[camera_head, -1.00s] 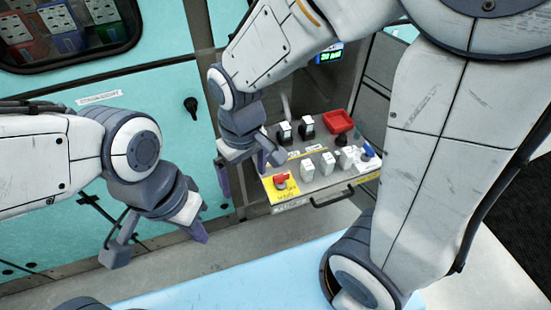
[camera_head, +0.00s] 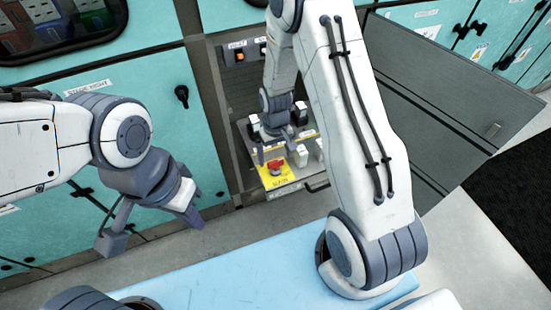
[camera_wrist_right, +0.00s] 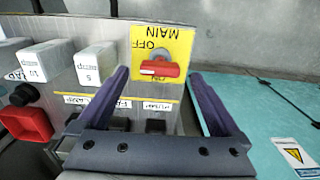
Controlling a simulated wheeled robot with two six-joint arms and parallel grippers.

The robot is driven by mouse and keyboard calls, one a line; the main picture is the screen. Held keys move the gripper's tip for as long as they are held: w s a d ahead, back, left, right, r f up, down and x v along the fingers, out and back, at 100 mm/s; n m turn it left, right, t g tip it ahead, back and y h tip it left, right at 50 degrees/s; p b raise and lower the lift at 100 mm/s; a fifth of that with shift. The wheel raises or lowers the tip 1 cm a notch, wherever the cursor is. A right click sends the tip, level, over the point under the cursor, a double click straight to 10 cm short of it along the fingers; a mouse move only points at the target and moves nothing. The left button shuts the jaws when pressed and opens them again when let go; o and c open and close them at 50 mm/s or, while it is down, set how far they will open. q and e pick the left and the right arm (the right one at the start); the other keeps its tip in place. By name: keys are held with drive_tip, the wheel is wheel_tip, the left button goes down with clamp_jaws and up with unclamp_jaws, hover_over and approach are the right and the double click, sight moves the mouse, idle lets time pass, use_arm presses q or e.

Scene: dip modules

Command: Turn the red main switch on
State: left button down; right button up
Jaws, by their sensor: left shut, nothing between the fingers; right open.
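The red main switch (camera_head: 275,166) sits on a yellow plate (camera_head: 284,180) at the front left corner of the control panel. In the right wrist view the red handle (camera_wrist_right: 160,69) lies crosswise on its yellow plate (camera_wrist_right: 177,42), with OFF and MAIN printed upside down above it. My right gripper (camera_head: 277,149) is open over this corner. In the wrist view its purple fingers (camera_wrist_right: 158,76) stand apart on either side of the handle, with no clear contact. My left gripper (camera_head: 190,214) is shut and empty, off to the left in front of the teal cabinet.
White switches (camera_wrist_right: 95,64) and a red box-like part (camera_wrist_right: 27,122) are beside the main switch on the panel. Teal cabinet doors (camera_head: 130,115) stand to the left; an open grey door (camera_head: 440,100) is at right. A light blue surface (camera_head: 240,270) is in front.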

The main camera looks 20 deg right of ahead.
sight(276, 166)
drive_tip(key=shift+f, duration=1.25)
drive_tip(key=c, duration=1.4)
